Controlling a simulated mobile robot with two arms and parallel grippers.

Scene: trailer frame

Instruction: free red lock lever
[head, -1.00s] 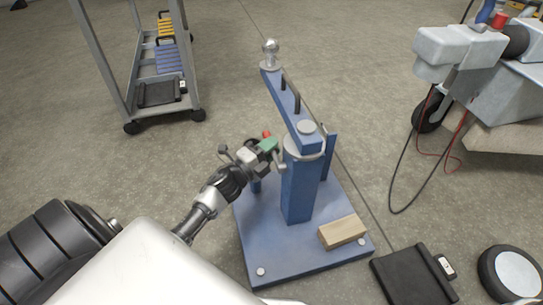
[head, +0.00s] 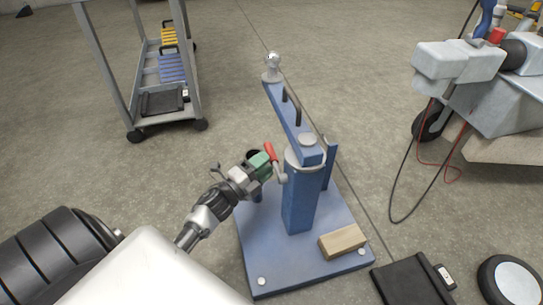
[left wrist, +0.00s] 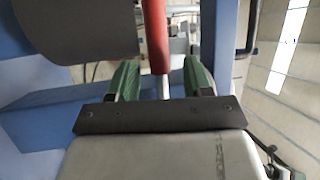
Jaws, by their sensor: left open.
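The red lock lever (head: 270,152) sticks up beside the collar at the top of the blue post (head: 299,195), on a blue stand. My left gripper (head: 263,165) is at the left of the post, with its green fingertips close to the lever. In the left wrist view the red lever (left wrist: 155,35) hangs down from the top, in line with the gap between the open green fingers (left wrist: 160,80). Space shows on both sides of the lever, and I cannot tell how deep it sits between the fingers. My right gripper is not in view.
The blue base plate (head: 290,269) holds a wooden block (head: 342,241). A blue arm with a ball (head: 272,62) reaches back from the post. A grey cart (head: 165,100) stands at back left, a grey trailer part (head: 465,65) at right. A black case (head: 415,280) lies at front right.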

